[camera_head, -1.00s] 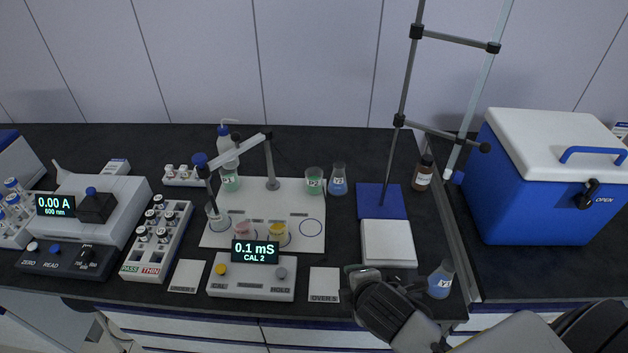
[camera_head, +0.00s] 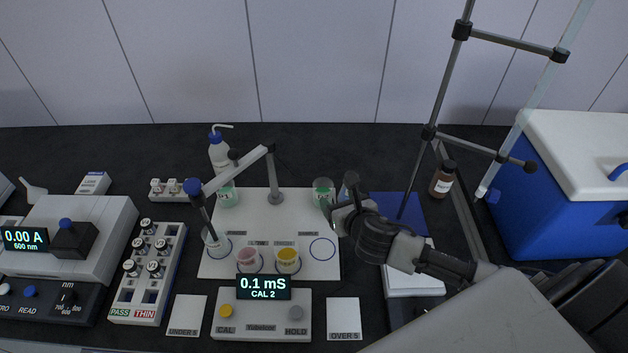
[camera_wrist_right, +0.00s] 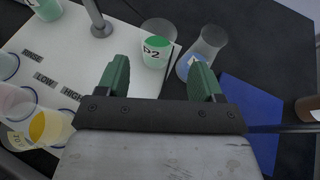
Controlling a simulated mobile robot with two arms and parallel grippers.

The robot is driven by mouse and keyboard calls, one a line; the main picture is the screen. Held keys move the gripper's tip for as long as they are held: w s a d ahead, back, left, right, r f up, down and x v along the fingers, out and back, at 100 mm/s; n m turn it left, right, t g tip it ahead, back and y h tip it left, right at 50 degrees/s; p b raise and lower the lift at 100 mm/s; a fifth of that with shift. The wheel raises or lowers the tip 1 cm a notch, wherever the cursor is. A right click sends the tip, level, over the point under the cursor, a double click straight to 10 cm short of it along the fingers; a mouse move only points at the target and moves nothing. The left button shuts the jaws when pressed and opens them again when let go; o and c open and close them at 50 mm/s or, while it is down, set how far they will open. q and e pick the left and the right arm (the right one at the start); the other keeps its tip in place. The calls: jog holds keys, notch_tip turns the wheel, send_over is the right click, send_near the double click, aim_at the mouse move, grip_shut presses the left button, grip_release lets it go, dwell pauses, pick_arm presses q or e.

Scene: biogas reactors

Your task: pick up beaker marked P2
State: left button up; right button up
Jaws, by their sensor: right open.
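The beaker marked P2 (camera_wrist_right: 156,50) holds green liquid and stands upright at the back right corner of the white mat. In the head view the P2 beaker (camera_head: 323,190) is just left of my right gripper (camera_head: 342,202). In the right wrist view my right gripper (camera_wrist_right: 162,80) is open, its green fingers pointing toward the beaker, with nothing between them. The beaker looks still beyond the fingertips. My left gripper is not in view.
A flask with blue liquid (camera_wrist_right: 202,48) stands right beside the P2 beaker. The probe stand (camera_head: 275,190) rises left of it. Yellow (camera_head: 287,261) and pink (camera_head: 247,260) beakers stand at the mat's front. A blue stand base (camera_head: 400,212) lies to the right.

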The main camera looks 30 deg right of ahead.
aim_at(320, 182)
jog(key=x, duration=0.4)
jog(key=shift+r, duration=0.2)
jog(key=shift+w+f, duration=0.2)
jog(key=shift+w, duration=0.15)
jog(key=shift+w+f+p, duration=0.1)
jog(key=shift+w+p, duration=0.2)
jog(key=x, duration=0.4)
jog(key=shift+p, duration=0.3)
jog(key=shift+w+f, duration=0.25)
jog(key=shift+s, duration=0.1)
jog(key=shift+c, duration=0.2)
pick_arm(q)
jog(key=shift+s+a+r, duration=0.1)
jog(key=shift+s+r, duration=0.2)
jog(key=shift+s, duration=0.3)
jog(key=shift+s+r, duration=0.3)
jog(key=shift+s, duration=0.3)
pick_arm(e)
jog(key=c, duration=0.7)
